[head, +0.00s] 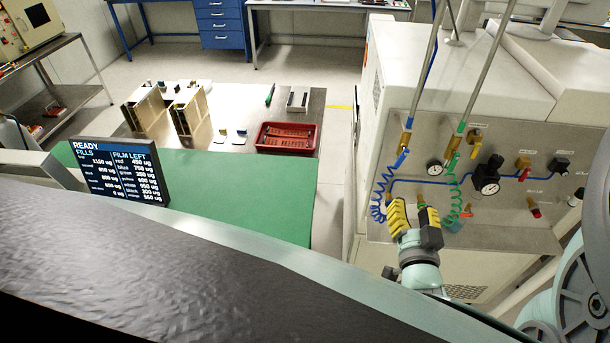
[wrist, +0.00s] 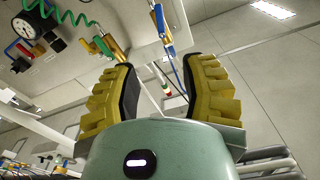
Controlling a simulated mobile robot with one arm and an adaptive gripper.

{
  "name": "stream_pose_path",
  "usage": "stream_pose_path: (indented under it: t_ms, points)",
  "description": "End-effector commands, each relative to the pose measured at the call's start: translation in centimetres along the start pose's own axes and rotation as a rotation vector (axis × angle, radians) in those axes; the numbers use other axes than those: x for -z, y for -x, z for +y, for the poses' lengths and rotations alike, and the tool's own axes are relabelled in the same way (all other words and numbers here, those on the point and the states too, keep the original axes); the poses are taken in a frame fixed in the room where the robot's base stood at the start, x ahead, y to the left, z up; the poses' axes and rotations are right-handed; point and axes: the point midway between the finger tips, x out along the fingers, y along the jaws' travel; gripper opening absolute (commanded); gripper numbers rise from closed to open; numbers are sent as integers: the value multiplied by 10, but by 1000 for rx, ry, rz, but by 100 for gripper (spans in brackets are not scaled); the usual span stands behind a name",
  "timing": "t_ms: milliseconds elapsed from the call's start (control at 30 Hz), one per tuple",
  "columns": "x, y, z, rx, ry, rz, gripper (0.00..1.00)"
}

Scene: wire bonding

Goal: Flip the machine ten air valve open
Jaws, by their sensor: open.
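A grey air panel (head: 420,125) on the side of a white machine carries several brass valves and fittings. One brass fitting with a blue part (head: 403,152) sits under the left pipe, above a blue coiled hose. It also shows in the wrist view (wrist: 160,22). Another with a green part (head: 455,148) sits under the second pipe; a yellow-handled valve (head: 475,141) is beside it. A red-handled valve (head: 523,167) is farther right. I cannot read which is machine ten's. My gripper (head: 412,209) is open, its yellow fingers apart and empty, below the hoses in front of the panel; wrist view (wrist: 163,68).
Blue (head: 379,192) and green (head: 466,190) coiled hoses hang close to my gripper. Pressure gauges (head: 487,178) sit on the panel. Left are a green mat (head: 240,195), a red tray (head: 262,148) and a dark display (head: 118,172).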

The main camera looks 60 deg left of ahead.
Motion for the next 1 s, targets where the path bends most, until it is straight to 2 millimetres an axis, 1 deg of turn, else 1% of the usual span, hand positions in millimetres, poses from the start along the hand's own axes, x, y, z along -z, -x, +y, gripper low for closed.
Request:
stream_pose_path:
  t_ms: [33,100,267,700,1000]
  points:
    - [-12,1,-2,7,-5,-26,44]
    - [-16,0,-2,6,-8,-41,44]
    - [-12,-9,-3,5,-8,-39,44]
    - [-13,-52,-2,2,-7,-37,44]
    - [-15,-77,-1,1,-8,-38,44]
